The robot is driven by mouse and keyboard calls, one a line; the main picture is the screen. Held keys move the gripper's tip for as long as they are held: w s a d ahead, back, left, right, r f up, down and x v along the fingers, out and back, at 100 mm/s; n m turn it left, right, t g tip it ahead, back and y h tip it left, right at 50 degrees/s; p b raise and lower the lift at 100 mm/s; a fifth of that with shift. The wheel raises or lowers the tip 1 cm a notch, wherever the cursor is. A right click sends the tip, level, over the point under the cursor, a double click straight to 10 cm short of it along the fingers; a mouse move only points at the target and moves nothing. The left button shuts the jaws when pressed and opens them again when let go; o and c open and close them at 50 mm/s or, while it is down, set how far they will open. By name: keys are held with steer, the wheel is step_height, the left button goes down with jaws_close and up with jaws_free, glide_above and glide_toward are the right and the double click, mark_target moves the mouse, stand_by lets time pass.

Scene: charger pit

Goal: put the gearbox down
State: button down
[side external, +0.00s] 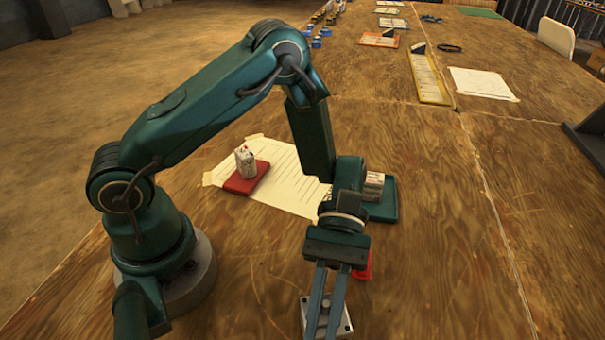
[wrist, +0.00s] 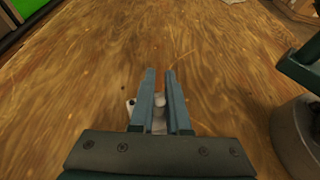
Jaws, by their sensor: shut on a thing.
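The gearbox, a grey metal part with a square flange and corner holes (side external: 345,325), is at the bottom of the side view. My gripper (side external: 322,325) points down with its fingers closed on it. In the wrist view, my gripper (wrist: 159,75) has its fingers on either side of a small light grey part of the gearbox (wrist: 159,100). A corner of the flange shows left of the fingers. The fingers hide most of the gearbox. I cannot tell whether its underside touches the table.
A red pad (side external: 238,184) bearing a small pale block (side external: 246,163) lies on a paper sheet (side external: 285,185). A green pad (side external: 388,207) with a pale block (side external: 374,183) is partly behind my arm. A red object (side external: 364,268) is close behind my gripper. The wooden table (side external: 460,260) is clear at right.

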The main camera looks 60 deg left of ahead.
steer(key=shift+f, duration=0.1)
steer(key=c, duration=0.9)
jaws_free()
steer(key=shift+w, duration=0.1)
steer(key=v, duration=1.1)
steer(key=s+a+r+m+t+y, duration=0.5)
steer(key=a+r+m+t+y, duration=0.3)
steer(key=t, duration=0.7)
steer(key=shift+s+a+m+y, duration=0.3)
steer(key=shift+a+m+y, duration=0.3)
steer(key=shift+a, duration=0.45)
